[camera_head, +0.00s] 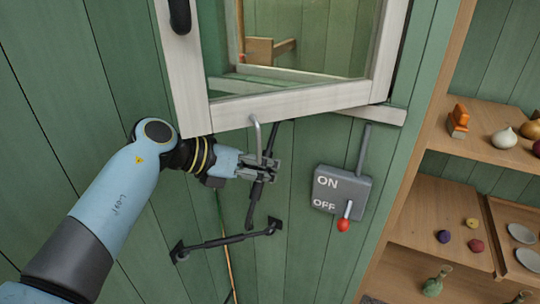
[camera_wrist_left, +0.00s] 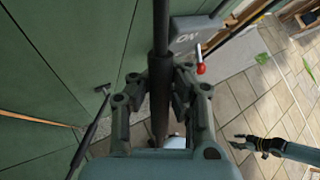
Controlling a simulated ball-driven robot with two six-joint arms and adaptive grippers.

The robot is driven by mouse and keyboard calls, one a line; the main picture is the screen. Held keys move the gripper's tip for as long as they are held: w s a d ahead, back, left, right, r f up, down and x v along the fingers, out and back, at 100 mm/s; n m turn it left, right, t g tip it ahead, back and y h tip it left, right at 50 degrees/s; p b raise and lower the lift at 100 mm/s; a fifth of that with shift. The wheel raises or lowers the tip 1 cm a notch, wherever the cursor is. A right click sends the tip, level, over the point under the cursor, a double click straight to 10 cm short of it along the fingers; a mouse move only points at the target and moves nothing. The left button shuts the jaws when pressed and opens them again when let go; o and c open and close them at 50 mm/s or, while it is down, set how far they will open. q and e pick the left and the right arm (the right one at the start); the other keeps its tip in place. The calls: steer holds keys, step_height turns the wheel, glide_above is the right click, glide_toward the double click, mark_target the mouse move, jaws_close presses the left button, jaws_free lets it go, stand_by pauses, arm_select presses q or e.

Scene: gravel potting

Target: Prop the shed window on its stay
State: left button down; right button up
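The shed window (camera_head: 290,103) has a white frame and stands swung out from the green wall in the head view. A dark stay bar (camera_head: 251,212) slants down below its bottom rail. My left gripper (camera_head: 262,170) is shut around the bar just under the window. The left wrist view shows the dark bar (camera_wrist_left: 160,25) running between the gripper's fingers (camera_wrist_left: 172,88). A bent grey metal rod (camera_head: 256,132) hangs at the bottom rail beside the gripper. My right gripper (camera_wrist_left: 245,143) shows small in the left wrist view, apart from the window, with its fingers spread and empty.
A second dark bar (camera_head: 225,240) lies across the wall between two brackets below. A grey ON/OFF switch box (camera_head: 335,183) with a red-knobbed lever (camera_head: 344,224) is to the right. Wooden shelves (camera_head: 455,192) with vegetables and dishes stand farther right.

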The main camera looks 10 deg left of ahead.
arm_select(q)
steer(key=shift+w+a+r, duration=0.2)
steer(key=c, duration=1.5)
jaws_free()
steer(key=shift+a, duration=0.25)
steer(key=shift+d+f, duration=0.1)
steer(key=shift+s, duration=0.1)
steer(key=v, duration=0.7)
steer(key=shift+s, duration=0.15)
